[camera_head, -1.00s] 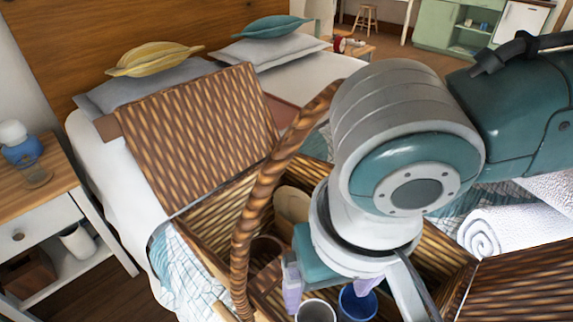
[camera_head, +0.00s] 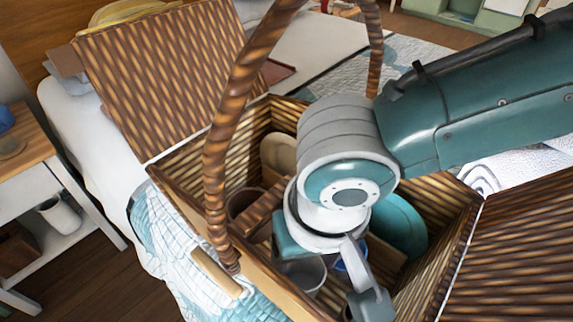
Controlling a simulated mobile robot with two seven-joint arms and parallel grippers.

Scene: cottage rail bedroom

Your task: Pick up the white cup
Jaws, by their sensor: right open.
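A white cup (camera_head: 312,280) stands inside the open wicker picnic basket (camera_head: 262,277), near its front wall. Its upper part is partly covered by my right gripper. A blue cup (camera_head: 343,262) is right beside it, mostly hidden behind a finger. My right gripper (camera_head: 325,272) reaches down into the basket from the upper right, directly over the white cup. It is open, with one finger to each side of the cup in the picture. I cannot tell whether either finger touches it. My left gripper is not in view.
The basket's tall handle (camera_head: 225,130) arches just left of my right arm, and its lids are spread open. A teal plate (camera_head: 402,226), a brown cup (camera_head: 243,201) and a beige round item (camera_head: 280,152) are also inside. Another white vessel (camera_head: 60,216) stands on the nightstand shelf.

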